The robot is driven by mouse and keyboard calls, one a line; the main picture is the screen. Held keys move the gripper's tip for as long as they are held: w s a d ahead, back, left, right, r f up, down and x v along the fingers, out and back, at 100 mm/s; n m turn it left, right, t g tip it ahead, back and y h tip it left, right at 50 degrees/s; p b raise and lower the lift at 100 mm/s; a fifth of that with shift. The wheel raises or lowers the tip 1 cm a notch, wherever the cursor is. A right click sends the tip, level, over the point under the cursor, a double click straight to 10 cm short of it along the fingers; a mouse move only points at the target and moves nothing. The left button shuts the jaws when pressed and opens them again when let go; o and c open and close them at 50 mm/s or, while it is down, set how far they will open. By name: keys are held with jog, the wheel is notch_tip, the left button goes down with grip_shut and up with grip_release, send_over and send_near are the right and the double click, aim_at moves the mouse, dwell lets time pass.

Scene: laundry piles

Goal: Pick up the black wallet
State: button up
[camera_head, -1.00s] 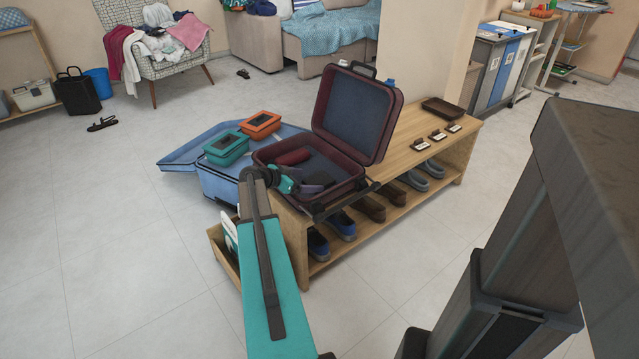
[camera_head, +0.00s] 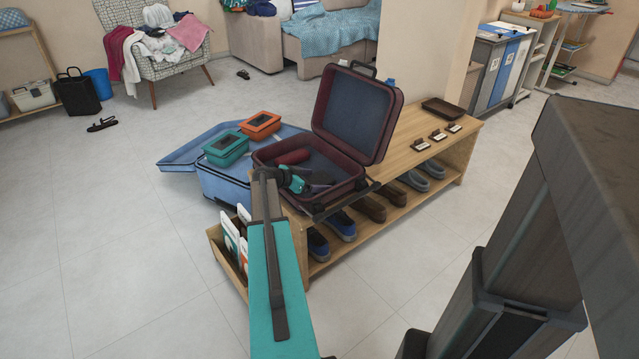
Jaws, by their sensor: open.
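A dark flat item (camera_head: 321,178), possibly the black wallet, lies in the base of the open maroon suitcase (camera_head: 362,115) on the wooden bench. My gripper partly covers it, so I cannot be sure what it is. My gripper (camera_head: 307,184) is open. It is over the left part of the suitcase base, close beside the dark item. I cannot tell whether it touches it. A dark red rolled item (camera_head: 292,157) lies behind my gripper in the suitcase.
The raised suitcase lid stands behind my gripper. A blue open suitcase (camera_head: 222,187) with teal (camera_head: 226,150) and orange (camera_head: 260,125) boxes is at left. The bench (camera_head: 405,155) holds small labelled holders, a brown tray (camera_head: 443,111) and shoes below. The floor in front is clear.

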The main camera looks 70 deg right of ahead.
aim_at(315, 182)
dwell(0.4)
jog(key=c, duration=1.2)
jog(key=shift+o, duration=0.2)
jog(key=shift+r, duration=0.1)
notch_tip(315, 182, up, 10)
jog(key=p, duration=0.1)
